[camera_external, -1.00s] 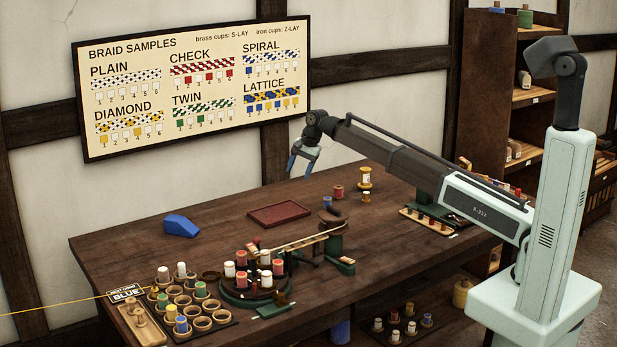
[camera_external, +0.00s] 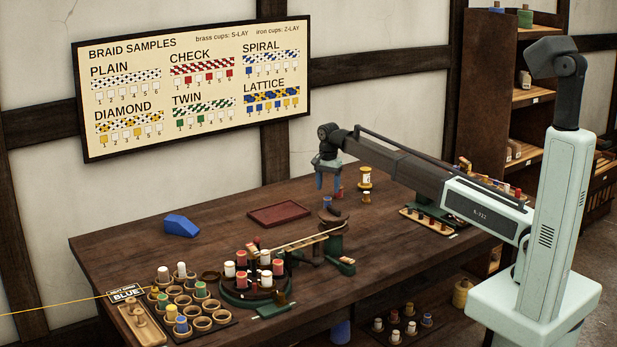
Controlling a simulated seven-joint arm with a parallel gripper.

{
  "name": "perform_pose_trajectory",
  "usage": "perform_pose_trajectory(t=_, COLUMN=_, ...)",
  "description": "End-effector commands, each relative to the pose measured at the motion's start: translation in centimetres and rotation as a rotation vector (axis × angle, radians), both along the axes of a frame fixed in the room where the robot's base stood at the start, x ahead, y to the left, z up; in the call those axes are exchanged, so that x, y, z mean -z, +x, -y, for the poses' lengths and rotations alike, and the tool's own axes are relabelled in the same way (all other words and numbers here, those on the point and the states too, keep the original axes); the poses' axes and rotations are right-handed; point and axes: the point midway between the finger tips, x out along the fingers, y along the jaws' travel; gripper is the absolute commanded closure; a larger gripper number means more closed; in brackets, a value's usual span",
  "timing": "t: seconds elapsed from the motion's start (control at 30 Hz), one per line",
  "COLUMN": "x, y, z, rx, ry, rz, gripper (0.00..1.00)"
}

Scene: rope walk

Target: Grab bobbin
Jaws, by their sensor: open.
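My gripper (camera_external: 329,185) is open, pointing down over the far middle of the table. Just below it stand a blue bobbin (camera_external: 327,203) and a red bobbin (camera_external: 339,194), close together. The red one is partly hidden by a finger. I cannot tell whether the fingers touch either. More bobbins, white and red, stand on the round green braiding stand (camera_external: 235,303).
A dark red tray (camera_external: 281,214) and a blue block (camera_external: 181,225) lie on the table (camera_external: 130,245). The table between block and red tray is clear.

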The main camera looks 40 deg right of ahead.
Motion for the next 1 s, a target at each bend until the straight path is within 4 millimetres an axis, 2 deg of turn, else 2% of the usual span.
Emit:
perform_pose_trajectory(t=0.27, x=1.6, y=-0.1, z=-0.2, rx=0.0, ry=0.0, rz=-0.001, gripper=0.37)
perform_pose_trajectory(t=0.6, x=5.6, y=-0.3, z=-0.5, rx=0.0, ry=0.0, rz=0.0, gripper=0.37)
perform_pose_trajectory(t=0.87, x=5.9, y=-0.2, z=-0.5, rx=0.0, ry=0.001, rz=0.001, gripper=0.37)
perform_pose_trajectory(t=1.0, x=5.9, y=-0.2, z=-0.5, rx=0.0, ry=0.001, rz=0.001, gripper=0.49)
